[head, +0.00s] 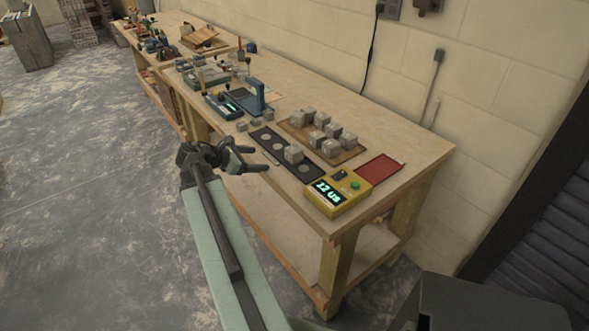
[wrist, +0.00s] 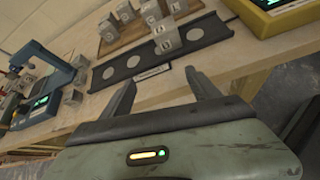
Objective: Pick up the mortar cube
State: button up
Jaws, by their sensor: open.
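A grey mortar cube (head: 293,154) sits on the black strip (head: 264,141) with round pale spots on the workbench. In the wrist view this cube (wrist: 165,39) stands on the strip, beyond the gap between my fingers, with a mark on its face. More grey cubes (head: 331,131) stand on a wooden board (head: 345,158) behind the strip. My gripper (head: 259,158) is open and empty, at the bench's front edge, to the left of the cube and apart from it. In the wrist view my gripper's two fingers (wrist: 160,81) point toward the strip.
A yellow device (head: 348,203) with a lit display stands right of the strip, with a red tray (head: 379,168) behind it. A blue machine (head: 256,94) and a few small grey blocks (head: 256,122) stand to the left. Bare benchtop (head: 410,148) lies at the right end.

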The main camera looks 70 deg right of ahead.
jog(key=n+g, duration=0.2)
send_near(292, 149)
jog(key=shift+s+d+f+h, duration=0.4)
jog(key=shift+s+d+f, duration=0.45)
jog(key=shift+s+f, duration=0.15)
jog(key=shift+b+x, duration=0.7)
jog(key=shift+x, duration=0.45)
jog(key=b+x, duration=0.1)
jog(key=x, duration=0.4)
jog(key=shift+d+b, duration=0.2)
jog(key=shift+b, duration=0.2)
jog(key=shift+r, duration=0.1)
grip_shut()
notch_tip(292, 149, up, 11)
jog(key=p, duration=1)
jog(key=shift+f+p, duration=0.2)
jog(key=shift+p, duration=0.2)
